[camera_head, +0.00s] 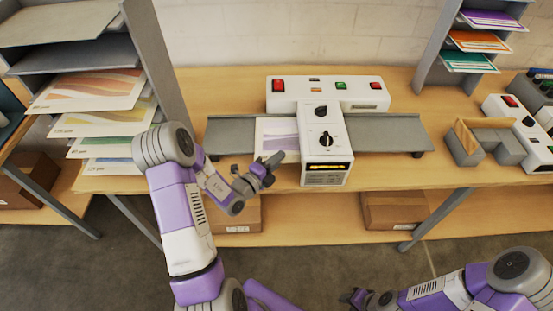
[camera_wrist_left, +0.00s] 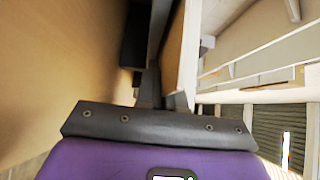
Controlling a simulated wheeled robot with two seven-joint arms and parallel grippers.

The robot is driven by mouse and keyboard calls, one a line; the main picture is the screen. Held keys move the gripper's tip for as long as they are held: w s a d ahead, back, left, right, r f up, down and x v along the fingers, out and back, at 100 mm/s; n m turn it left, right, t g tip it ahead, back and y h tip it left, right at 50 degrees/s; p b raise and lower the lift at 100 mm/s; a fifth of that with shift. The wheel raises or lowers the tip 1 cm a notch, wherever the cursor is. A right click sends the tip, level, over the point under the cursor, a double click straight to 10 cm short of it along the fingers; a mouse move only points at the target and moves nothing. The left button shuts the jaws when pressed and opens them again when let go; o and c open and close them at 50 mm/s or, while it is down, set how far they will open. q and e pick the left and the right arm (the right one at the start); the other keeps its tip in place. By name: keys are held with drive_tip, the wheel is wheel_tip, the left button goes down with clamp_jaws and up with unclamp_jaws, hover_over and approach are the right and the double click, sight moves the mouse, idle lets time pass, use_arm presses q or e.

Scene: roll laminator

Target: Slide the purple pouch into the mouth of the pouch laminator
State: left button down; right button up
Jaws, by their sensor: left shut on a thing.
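The pouch with a purple print (camera_head: 277,138) lies flat on the left grey wing of the white pouch laminator (camera_head: 323,142). Its right edge is against or under the left side of the laminator's central block; the mouth itself is hidden. My left gripper (camera_head: 272,164) is shut on the pouch at its front edge, close to the central block. In the left wrist view the fingers (camera_wrist_left: 166,98) show end-on, and their grip on the pouch is hard to make out. My right gripper (camera_head: 354,296) is low at the bottom, away from the table, its jaws too small to read.
A rack with several printed sheets (camera_head: 88,92) stands at the left, close to my left arm. Another rack at the upper right holds purple, orange and green sheets (camera_head: 478,41). A grey tray (camera_head: 468,150) and a second machine (camera_head: 517,126) stand at the right. Cardboard boxes (camera_head: 394,211) sit below.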

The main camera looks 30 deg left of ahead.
use_arm(q)
drive_tip(key=shift+f, duration=0.15)
idle(0.3)
drive_tip(key=c, duration=1.2)
unclamp_jaws()
